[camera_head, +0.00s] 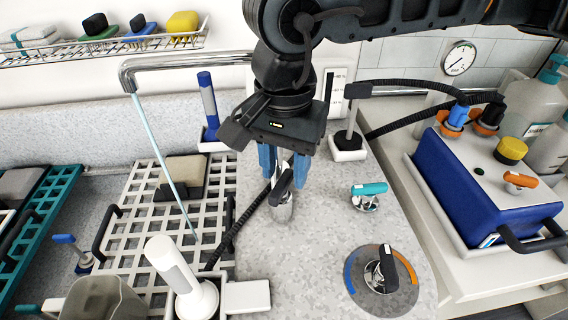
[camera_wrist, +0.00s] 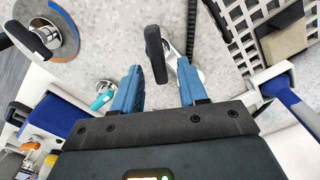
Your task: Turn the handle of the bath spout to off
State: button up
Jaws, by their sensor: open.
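A chrome bath spout (camera_head: 190,62) arches over a white grid at the left, and a thin pale-blue stream (camera_head: 166,150) falls from its mouth. A black lever handle (camera_head: 283,187) on a chrome body stands on the speckled counter below my gripper (camera_head: 284,178). My gripper is open, pointing down. Whether a finger touches the lever, I cannot tell. No visible link shows which handle works the spout.
A teal-handled tap (camera_head: 368,190) and a black-handled dial (camera_head: 384,272) with a blue and orange ring stand to the right. A black hose (camera_head: 240,220) runs close by on the left. A blue box (camera_head: 485,190) stands at the far right.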

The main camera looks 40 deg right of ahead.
jog(key=shift+f, duration=0.35)
jog(key=shift+c, duration=0.4)
grip_shut()
